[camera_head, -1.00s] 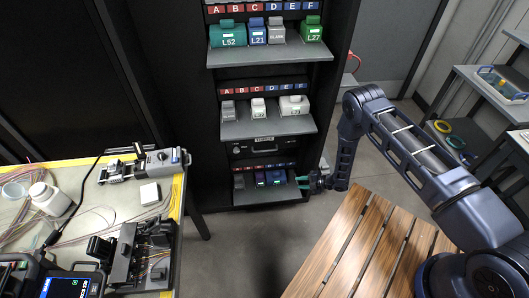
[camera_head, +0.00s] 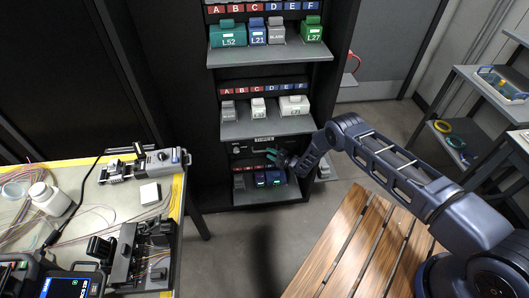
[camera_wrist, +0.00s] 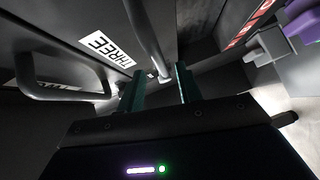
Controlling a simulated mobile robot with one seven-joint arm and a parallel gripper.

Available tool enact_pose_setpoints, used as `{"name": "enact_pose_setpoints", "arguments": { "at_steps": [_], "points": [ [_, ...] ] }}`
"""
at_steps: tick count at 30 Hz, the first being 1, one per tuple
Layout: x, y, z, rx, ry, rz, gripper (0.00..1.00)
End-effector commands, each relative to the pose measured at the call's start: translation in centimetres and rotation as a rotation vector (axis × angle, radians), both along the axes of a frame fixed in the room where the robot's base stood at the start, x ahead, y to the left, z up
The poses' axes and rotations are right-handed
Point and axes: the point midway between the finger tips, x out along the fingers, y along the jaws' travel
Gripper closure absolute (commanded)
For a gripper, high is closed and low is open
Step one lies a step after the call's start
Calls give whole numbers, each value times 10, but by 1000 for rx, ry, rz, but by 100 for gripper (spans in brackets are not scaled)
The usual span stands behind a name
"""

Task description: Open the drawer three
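Drawer three (camera_head: 238,152) is a black drawer front low in the dark cabinet, below the middle shelf. In the wrist view its white "THREE" label (camera_wrist: 105,48) is large and close. A grey bar handle (camera_wrist: 147,38) runs beside that label, its near end between or just beyond my fingertips. My gripper (camera_head: 276,156) is in front of the drawer's right part and hides some of it. Its two teal fingers (camera_wrist: 158,82) are apart, and nothing is clearly held between them. I cannot tell whether they touch the handle. The drawer looks shut.
A second bar handle (camera_wrist: 65,95) with a partly hidden label is at the left of the wrist view. A lower shelf with small modules (camera_head: 260,180) lies just below my gripper. A slatted wooden table (camera_head: 350,245) and a cluttered workbench (camera_head: 172,205) flank open floor.

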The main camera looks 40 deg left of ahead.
Motion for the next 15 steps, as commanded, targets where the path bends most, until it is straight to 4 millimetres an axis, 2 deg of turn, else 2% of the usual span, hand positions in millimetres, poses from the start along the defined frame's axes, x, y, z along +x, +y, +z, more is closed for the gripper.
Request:
{"name": "enact_pose_setpoints", "arguments": {
  "at_steps": [3, 6, 15],
  "points": [
    [-1, 19, -3, 1, 0, 1, 65],
    [-1, 30, -6, 0, 0, 1, 65],
    [-1, 45, -7, -2, 2, 0, 65]
  ]
}}
